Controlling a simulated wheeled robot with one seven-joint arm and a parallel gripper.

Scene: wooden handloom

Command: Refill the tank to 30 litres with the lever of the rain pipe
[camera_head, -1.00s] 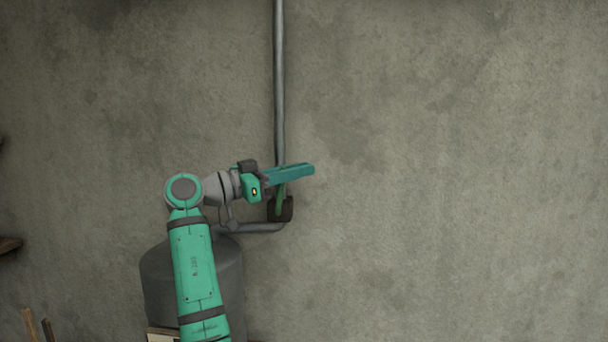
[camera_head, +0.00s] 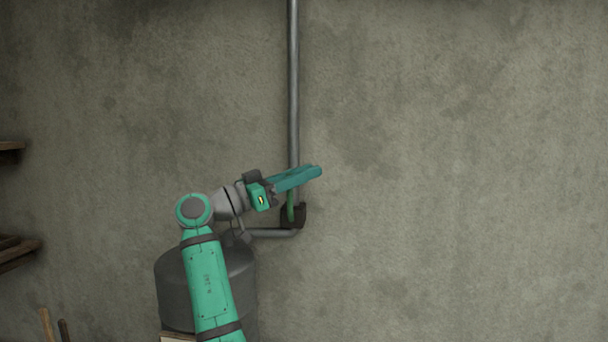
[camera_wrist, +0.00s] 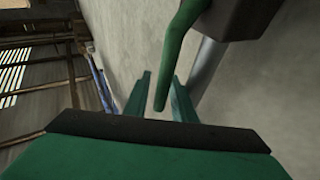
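The rain pipe (camera_head: 294,90) runs down the wall to a dark valve block (camera_head: 300,214) with a green lever (camera_head: 291,207). A side pipe leads from it towards the dark grey tank (camera_head: 180,285), partly hidden by my arm. My gripper (camera_head: 320,171) is in front of the pipe, just above the valve block, pointing right and slightly up. In the wrist view the lever (camera_wrist: 178,50) hangs down, its free end appearing between the two spread fingers of my gripper (camera_wrist: 161,76). Contact is not visible. I see no litre reading.
The wall (camera_head: 450,170) right of the pipe is bare. Wooden shelves (camera_head: 18,252) stick out at the left edge, and stick-like handles (camera_head: 47,325) stand at the lower left. The wrist view shows wooden beams (camera_wrist: 35,60) at the left.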

